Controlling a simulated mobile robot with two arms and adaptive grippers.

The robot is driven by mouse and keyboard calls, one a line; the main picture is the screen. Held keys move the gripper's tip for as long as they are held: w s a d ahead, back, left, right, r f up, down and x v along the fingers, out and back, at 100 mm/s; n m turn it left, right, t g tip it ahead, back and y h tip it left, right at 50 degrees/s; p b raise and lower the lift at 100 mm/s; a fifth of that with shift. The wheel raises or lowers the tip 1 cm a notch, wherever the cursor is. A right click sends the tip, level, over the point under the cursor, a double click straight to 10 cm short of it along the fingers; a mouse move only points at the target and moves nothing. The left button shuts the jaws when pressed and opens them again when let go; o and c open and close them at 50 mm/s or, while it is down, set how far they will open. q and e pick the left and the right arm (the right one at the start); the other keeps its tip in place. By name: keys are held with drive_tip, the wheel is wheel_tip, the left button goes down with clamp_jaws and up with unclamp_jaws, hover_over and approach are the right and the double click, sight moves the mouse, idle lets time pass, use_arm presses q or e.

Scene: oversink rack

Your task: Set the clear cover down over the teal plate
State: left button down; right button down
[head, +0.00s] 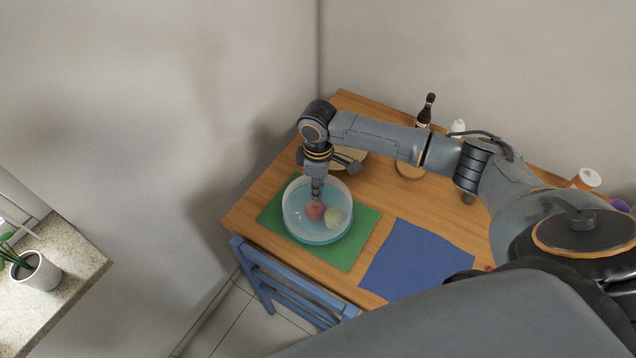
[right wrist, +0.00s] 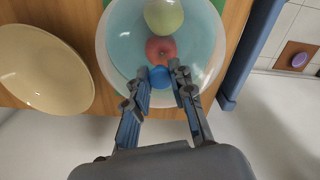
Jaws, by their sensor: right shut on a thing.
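The teal plate (head: 322,238) lies on a green placemat (head: 352,252) and carries a red apple (head: 315,210) and a pale green fruit (head: 336,219). The clear cover (head: 292,203) is over the plate, with the fruit showing through it. My right gripper (head: 317,194) points down at the top of the cover. In the right wrist view my right gripper (right wrist: 160,74) is shut on the cover's blue knob (right wrist: 158,78). I cannot tell whether the cover's rim touches the plate or hovers just above it. My left gripper is not in view.
A beige dish (right wrist: 40,72) stands beside the plate, partly behind my right arm in the head view. A blue placemat (head: 415,262) lies bare to the right. A dark bottle (head: 424,112) stands at the back. A blue chair (head: 290,285) is at the table's front edge.

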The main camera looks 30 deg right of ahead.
drive_tip(key=shift+f, duration=0.6)
idle(0.6)
drive_tip(key=c, duration=1.1)
unclamp_jaws()
drive_tip(key=shift+o, duration=0.2)
drive_tip(key=shift+r, duration=0.1)
wheel_tip(320, 180, up, 12)
